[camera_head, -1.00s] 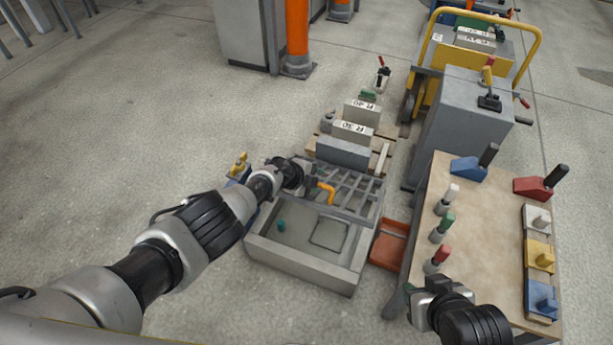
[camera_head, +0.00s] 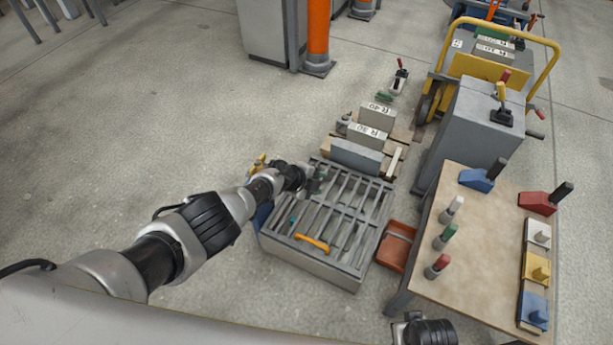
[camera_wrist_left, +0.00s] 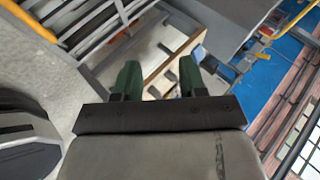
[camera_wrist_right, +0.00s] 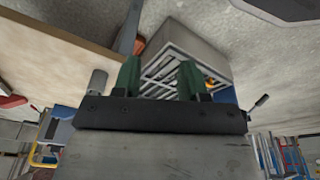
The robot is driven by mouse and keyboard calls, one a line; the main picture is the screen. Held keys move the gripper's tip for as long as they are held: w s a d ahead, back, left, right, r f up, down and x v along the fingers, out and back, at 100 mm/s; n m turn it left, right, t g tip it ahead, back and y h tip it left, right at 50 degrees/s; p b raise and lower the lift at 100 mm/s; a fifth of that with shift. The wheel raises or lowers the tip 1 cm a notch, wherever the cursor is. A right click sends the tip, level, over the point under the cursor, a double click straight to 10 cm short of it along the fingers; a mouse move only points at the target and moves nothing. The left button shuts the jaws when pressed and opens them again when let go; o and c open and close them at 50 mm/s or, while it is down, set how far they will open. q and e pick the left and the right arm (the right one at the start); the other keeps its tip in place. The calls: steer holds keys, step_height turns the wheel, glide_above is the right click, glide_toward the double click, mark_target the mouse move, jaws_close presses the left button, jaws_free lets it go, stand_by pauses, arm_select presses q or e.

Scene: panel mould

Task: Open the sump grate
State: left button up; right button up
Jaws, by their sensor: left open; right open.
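The sump is a grey box, and its barred grey grate (camera_head: 352,207) lies flat across the top in the head view. An orange-yellow handle (camera_head: 312,243) is on the grate's near edge. A small teal object (camera_head: 292,221) shows between the bars. My left gripper (camera_head: 317,181) is open and empty over the far left part of the grate, apart from the handle. In the left wrist view the handle (camera_wrist_left: 30,21) is at the top left, outside the green fingers. My right gripper (camera_wrist_right: 158,76) is open and empty; the grate (camera_wrist_right: 178,68) shows beyond its fingers.
Grey blocks (camera_head: 356,156) stand on a pallet just behind the sump. An orange-red tray (camera_head: 394,250) is on the floor to its right. A worktable (camera_head: 484,242) with several coloured pieces stands further right, beside a grey cabinet (camera_head: 470,130). The floor at left is clear.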

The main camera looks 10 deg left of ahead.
arm_select(q)
steer(key=shift+p+v, duration=2.5)
steer(key=shift+p, duration=0.25)
arm_select(e)
steer(key=s+d+f+g, duration=0.1)
steer(key=s+d+f, duration=0.1)
steer(key=s+f, duration=1)
steer(key=shift+s+f, duration=0.15)
steer(key=shift+f, duration=0.9)
arm_select(q)
steer(key=shift+s, duration=0.1)
